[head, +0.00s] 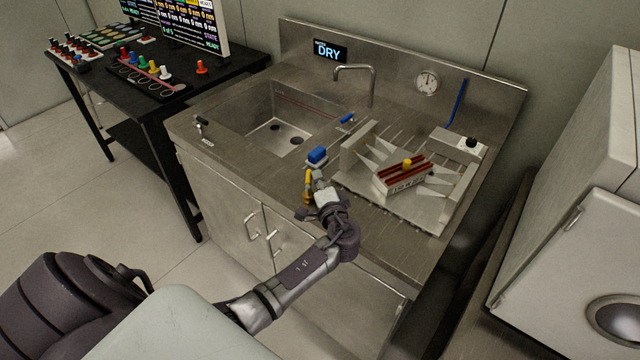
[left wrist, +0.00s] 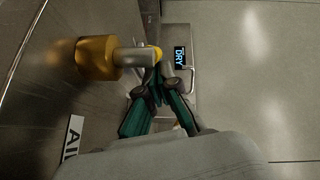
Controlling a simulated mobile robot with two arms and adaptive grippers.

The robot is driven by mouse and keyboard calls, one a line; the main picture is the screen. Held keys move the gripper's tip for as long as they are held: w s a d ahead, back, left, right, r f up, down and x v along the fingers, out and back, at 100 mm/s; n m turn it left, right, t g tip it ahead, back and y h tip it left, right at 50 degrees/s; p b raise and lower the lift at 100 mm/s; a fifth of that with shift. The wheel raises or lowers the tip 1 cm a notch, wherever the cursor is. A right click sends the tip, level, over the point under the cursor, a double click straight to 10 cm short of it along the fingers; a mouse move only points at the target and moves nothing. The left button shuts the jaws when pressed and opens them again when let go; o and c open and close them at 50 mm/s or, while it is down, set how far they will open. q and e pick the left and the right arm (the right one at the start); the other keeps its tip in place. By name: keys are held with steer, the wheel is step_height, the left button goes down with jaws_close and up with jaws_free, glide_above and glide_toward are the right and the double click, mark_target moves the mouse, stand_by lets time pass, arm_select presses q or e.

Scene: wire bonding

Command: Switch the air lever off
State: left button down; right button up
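The air lever shows in the left wrist view as a brass body (left wrist: 97,58) with a silver stem (left wrist: 135,58) and a small yellow end. A white "AIR" label (left wrist: 72,142) is on the steel below it. In the head view, a yellow part (head: 308,184) shows at the front edge of the sink counter, next to my left gripper (head: 318,195). My left gripper (left wrist: 161,72) has its green fingers drawn together, with the tips close to the yellow end. Whether they touch it is unclear. My right gripper is out of view.
A rack (head: 437,212) with a red-striped part (head: 404,175) is to the right. The sink basin (head: 272,130) and tap (head: 356,72) are behind. A screen reads "DRY" (head: 330,51).

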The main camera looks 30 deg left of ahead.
mark_target(309, 178)
arm_select(q)
steer(key=n+g+y+b, duration=0.1)
steer(key=g+b, duration=0.1)
steer(key=a+n+g+y+b, duration=0.1)
steer(key=n+g+b, duration=0.1)
steer(key=b, duration=0.1)
steer(key=n+g+y+b, duration=0.1)
steer(key=n+g+b, duration=0.1)
steer(key=b, duration=0.1)
steer(key=shift+a+f+y, duration=0.3)
steer(key=shift+f, duration=0.1)
steer(key=shift+a+r+n+g+b, duration=0.15)
steer(key=shift+n+g+b, duration=0.3)
steer(key=shift+g, duration=0.55)
steer(key=shift+s+a, duration=0.1)
steer(key=shift+a, duration=0.05)
steer(key=shift+s+a+r+b, duration=0.15)
steer(key=shift+s+a+b, duration=0.1)
steer(key=shift+a+b, duration=0.2)
steer(key=shift+s, duration=0.1)
steer(key=shift+a+r, duration=0.1)
steer(key=shift+a, duration=0.05)
